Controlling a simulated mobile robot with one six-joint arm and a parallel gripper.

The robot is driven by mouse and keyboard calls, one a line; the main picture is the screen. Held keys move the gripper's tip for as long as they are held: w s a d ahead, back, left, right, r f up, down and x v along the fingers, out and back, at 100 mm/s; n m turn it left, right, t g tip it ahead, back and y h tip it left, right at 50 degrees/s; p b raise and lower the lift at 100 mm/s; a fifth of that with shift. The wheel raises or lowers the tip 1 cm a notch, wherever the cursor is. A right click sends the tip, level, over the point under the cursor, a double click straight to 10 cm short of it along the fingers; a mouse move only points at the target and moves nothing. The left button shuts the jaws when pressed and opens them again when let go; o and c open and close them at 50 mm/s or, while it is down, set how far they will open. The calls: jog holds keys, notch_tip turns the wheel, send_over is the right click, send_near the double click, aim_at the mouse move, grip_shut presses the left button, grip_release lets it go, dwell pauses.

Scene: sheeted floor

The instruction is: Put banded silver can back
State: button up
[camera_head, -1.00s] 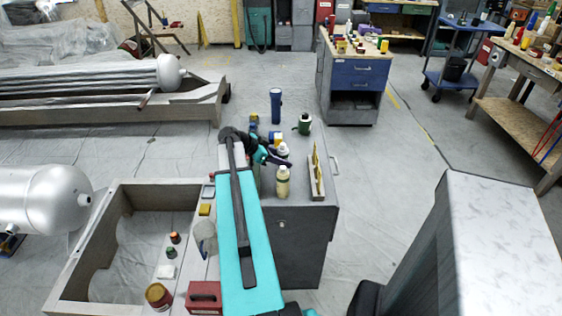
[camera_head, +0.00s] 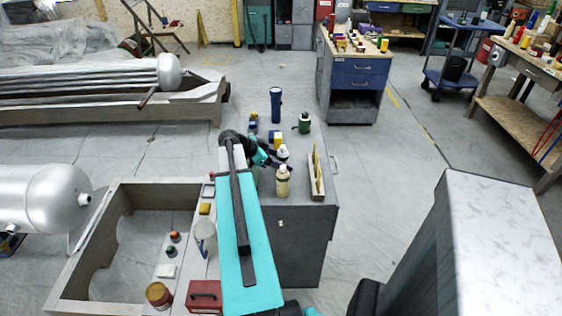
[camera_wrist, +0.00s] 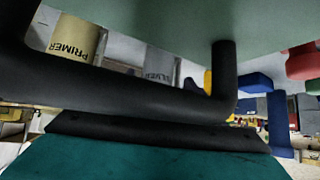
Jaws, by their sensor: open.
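In the wrist view, which seems upside down, a grey can lettered SILVER (camera_wrist: 160,66) stands beyond my gripper (camera_wrist: 118,48), whose dark fingers are spread with nothing seen between them. A tan can lettered PRIMER (camera_wrist: 74,38) stands to its left. The silver can's bands are not clear, and I cannot pick that can out in the head view. There my gripper (camera_head: 279,164) is low over the grey cabinet top, close to the white-capped bottles (camera_head: 283,180), and partly hides what is behind it.
A blue flashlight (camera_head: 276,104) and a dark green bottle (camera_head: 304,123) stand at the cabinet's far end. A narrow upright holder (camera_head: 316,177) is along the right edge. A yellow item (camera_head: 275,138) is behind my gripper. A clear jar (camera_head: 204,238) stands left of my arm.

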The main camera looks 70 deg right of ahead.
jog(key=b+v, duration=0.2)
jog(key=v, duration=0.9)
jog(key=shift+w+a+r, duration=0.2)
jog(key=shift+r, duration=0.05)
dwell(0.5)
